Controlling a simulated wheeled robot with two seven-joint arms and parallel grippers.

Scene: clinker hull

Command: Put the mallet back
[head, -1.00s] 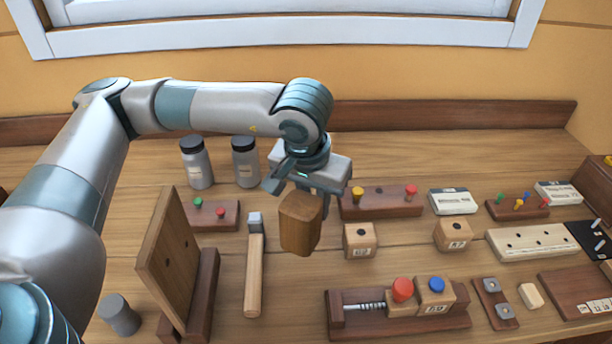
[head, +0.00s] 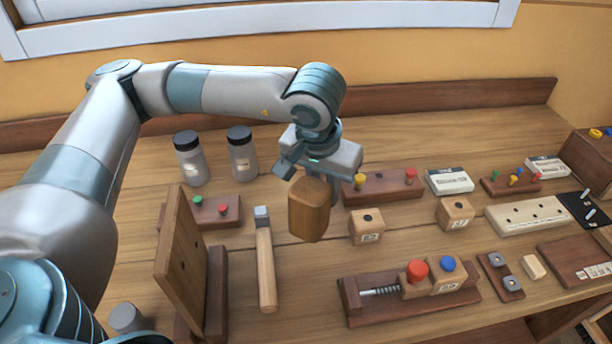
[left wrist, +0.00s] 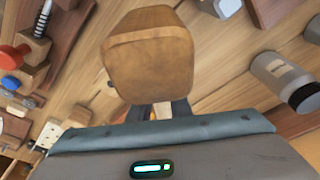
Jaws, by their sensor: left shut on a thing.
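The mallet's blocky wooden head (head: 309,212) hangs below my left gripper (head: 319,176) in the head view, above the middle of the bench. In the left wrist view the mallet head (left wrist: 150,62) fills the upper middle, with a short bit of pale handle (left wrist: 162,110) behind it. My left gripper is shut on the mallet, and its fingers are mostly hidden. An upright wooden board (head: 181,262) with dark holes stands on a dark base at the left, apart from the mallet. My right gripper is not in view.
A hammer (head: 266,265) lies left of the mallet. Two grey jars (head: 190,160) (head: 243,155) stand behind. Blocks with holes (head: 366,228) (head: 455,213) and a vise-like fixture (head: 357,310) lie to the right. A red-and-green-pegged block (head: 217,211) is behind the board.

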